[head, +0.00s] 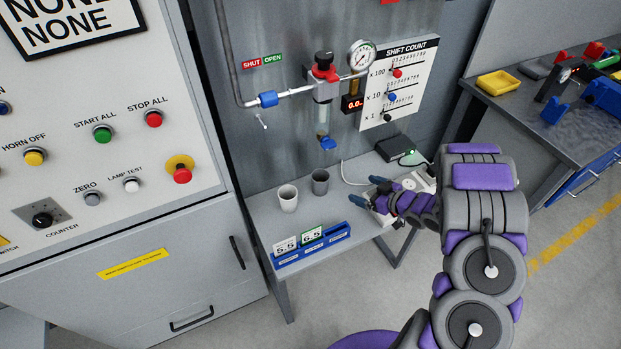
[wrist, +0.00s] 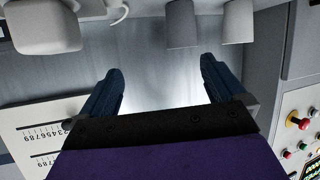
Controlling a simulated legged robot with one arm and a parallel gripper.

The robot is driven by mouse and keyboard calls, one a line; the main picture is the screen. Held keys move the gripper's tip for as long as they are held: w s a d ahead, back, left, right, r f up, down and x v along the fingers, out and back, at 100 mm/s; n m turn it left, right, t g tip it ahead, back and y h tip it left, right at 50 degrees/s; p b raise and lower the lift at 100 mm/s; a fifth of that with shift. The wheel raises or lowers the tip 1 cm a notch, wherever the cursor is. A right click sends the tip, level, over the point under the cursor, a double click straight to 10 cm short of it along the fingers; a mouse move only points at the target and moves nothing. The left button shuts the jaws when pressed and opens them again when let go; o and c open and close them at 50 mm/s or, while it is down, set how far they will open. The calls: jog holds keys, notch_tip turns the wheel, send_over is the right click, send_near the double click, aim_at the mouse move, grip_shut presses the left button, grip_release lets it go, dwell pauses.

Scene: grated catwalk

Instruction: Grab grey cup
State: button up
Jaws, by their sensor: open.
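The grey cup (head: 320,182) stands upright on the small grey table (head: 265,215), just behind and to the right of a white cup (head: 288,198). My gripper (head: 382,202) is to the right of both cups, apart from them, and points left. In the wrist view my gripper (wrist: 160,68) is open, with nothing between its dark blue fingers. That view looks upside down. Two cups hang at its top edge, partly cut off: the grey cup (wrist: 181,24) and, to its right, the white cup (wrist: 238,22).
A blue holder with number cards (head: 312,246) lies along the table's front edge. A white device (head: 415,181) and a dark box (head: 394,148) are near my gripper. A blue-tipped spout (head: 326,142) hangs above the grey cup. A control cabinet (head: 130,210) stands left.

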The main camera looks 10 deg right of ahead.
jog(key=a+y, duration=0.2)
jog(key=a, duration=0.1)
jog(key=b, duration=0.2)
send_near(314, 175)
jog(key=shift+f+x, duration=0.2)
jog(key=shift+x, duration=1)
jog(key=shift+b+x, duration=0.45)
jog(key=shift+x, duration=2.8)
jog(key=shift+r, duration=0.1)
jog(key=c, duration=1.1)
